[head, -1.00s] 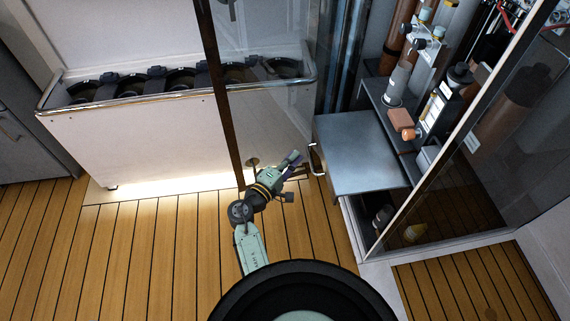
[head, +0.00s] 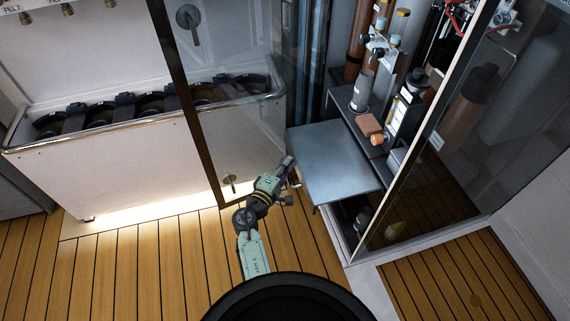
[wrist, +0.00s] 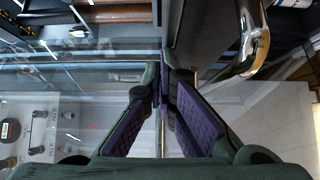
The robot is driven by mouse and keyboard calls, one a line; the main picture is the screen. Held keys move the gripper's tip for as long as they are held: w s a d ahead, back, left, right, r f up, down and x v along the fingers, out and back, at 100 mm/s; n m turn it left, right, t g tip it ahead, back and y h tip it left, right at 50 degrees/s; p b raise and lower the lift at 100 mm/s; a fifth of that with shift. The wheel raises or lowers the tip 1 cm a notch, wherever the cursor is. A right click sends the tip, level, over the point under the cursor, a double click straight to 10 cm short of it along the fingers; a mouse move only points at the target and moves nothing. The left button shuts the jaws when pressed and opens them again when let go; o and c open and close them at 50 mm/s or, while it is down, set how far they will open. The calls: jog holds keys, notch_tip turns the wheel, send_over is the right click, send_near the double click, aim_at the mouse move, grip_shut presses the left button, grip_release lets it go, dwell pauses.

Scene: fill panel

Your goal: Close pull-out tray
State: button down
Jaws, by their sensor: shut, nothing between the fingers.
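The pull-out tray (head: 335,160) is a flat grey shelf that sticks out to the left from the open cabinet. In the wrist view, a curved metal handle (wrist: 254,48) stands to the right of my fingers, on what looks like the tray's dark front. My gripper (head: 290,163) is beside the tray's front edge in the head view and partly covers the handle there. Its purple-padded fingers meet at the tips in the wrist view (wrist: 163,75), with nothing between them. I cannot tell whether they touch the tray.
A glass door with a dark frame (head: 190,110) stands open left of the tray. Bottles and an orange block (head: 368,125) sit inside the cabinet, behind the tray. A glass panel (head: 440,140) closes the right side. Wooden floor lies clear below.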

aim_at(350, 150)
jog(key=w+d+b, duration=0.1)
jog(key=w+d, duration=0.1)
jog(key=d, duration=0.5)
jog(key=w+d+b, duration=0.1)
jog(key=w+d, duration=0.1)
jog(key=d, duration=0.5)
jog(key=w+d+b, duration=0.1)
jog(key=w+d, duration=0.1)
jog(key=d, duration=0.5)
jog(key=shift+w, duration=0.35)
jog(key=shift+a, duration=0.15)
